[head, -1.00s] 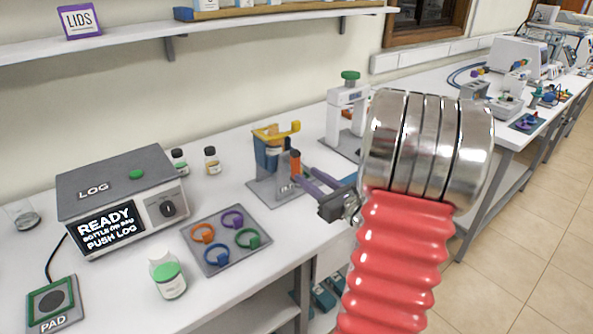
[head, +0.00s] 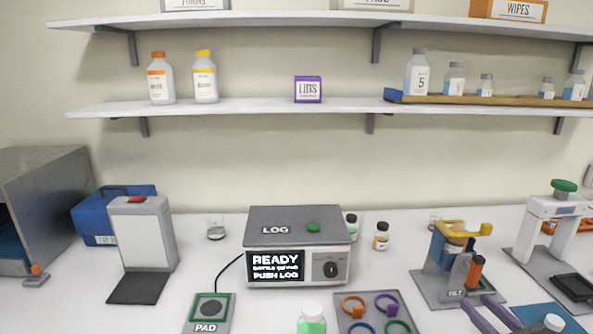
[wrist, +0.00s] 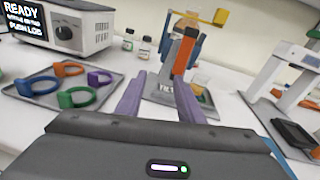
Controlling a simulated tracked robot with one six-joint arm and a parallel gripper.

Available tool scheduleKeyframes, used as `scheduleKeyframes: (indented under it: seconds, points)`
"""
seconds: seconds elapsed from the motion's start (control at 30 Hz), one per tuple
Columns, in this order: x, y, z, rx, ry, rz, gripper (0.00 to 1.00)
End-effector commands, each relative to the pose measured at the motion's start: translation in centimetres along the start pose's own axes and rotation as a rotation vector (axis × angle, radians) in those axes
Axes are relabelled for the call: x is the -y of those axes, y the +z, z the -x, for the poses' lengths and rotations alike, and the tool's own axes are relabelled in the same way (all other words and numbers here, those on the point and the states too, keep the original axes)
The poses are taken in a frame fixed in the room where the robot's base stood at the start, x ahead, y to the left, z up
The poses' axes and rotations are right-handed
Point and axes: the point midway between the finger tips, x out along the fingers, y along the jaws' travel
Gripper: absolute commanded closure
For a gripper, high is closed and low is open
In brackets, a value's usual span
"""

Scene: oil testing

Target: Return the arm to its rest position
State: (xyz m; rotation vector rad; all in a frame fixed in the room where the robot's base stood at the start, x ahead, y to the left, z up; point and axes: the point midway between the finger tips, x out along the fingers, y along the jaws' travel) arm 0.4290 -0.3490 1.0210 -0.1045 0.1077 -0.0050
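My gripper (head: 475,298) shows at the lower right of the head view as two purple fingers, with the rest of the arm mostly out of frame. In the wrist view my gripper (wrist: 161,79) has its two purple fingers spread apart with nothing between them. Beyond the fingertips stands the grey FILT stand (head: 425,285) with a yellow lever and an orange-topped part; it also shows in the wrist view (wrist: 160,95). I cannot tell the exact gap between fingertips and stand.
The LOG box (head: 262,228) reads READY, with the PAD (head: 228,318) in front. A grey tray (wrist: 50,108) with several coloured rings lies left of the fingers. A white press (head: 556,230) stands at right. Two shelves (head: 230,108) run above the bench.

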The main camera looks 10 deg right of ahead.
Motion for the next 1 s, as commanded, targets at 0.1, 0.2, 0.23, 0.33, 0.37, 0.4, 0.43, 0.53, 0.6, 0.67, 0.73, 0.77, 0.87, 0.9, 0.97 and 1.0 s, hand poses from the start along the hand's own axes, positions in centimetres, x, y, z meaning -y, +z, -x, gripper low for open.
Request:
scheduleKeyframes:
  seconds: [0.1,0.2,0.23,0.33,0.37,0.4,0.43,0.53,0.6,0.67,0.73,0.77,0.87,0.9,0.97,1.0]
  points:
    - [-3.0,-1.7,0.4,-0.074,0.114,0.084,0.66]
    - [-5.9,-2.6,0.9,-0.13,0.224,0.178,0.66]
    - [-6.9,-2.7,1.1,-0.144,0.261,0.211,0.66]
    - [-10.0,-3.1,1.7,-0.188,0.384,0.321,0.66]
    - [-11.0,-3.2,1.9,-0.2,0.423,0.355,0.66]
    - [-12.2,-3.3,2.2,-0.216,0.473,0.404,0.66]
    - [-13.1,-3.4,2.5,-0.226,0.512,0.442,0.66]
    - [-16.0,-3.7,3.5,-0.258,0.641,0.574,0.66]
    - [-17.8,-3.8,4.3,-0.275,0.731,0.671,0.66]
    - [-19.3,-3.9,5.1,-0.289,0.809,0.759,0.66]
    - [-20.8,-4.0,6.0,-0.302,0.898,0.865,0.66]
    - [-21.3,-4.1,6.5,-0.308,0.935,0.912,0.66]
    - [-22.9,-4.1,7.9,-0.319,1.058,1.076,0.66]
    - [-23.4,-4.0,8.5,-0.322,1.105,1.144,0.66]
    - [-24.1,-3.9,9.3,-0.323,1.174,1.249,0.66]
    - [-24.4,-3.8,9.8,-0.324,1.217,1.317,0.66]
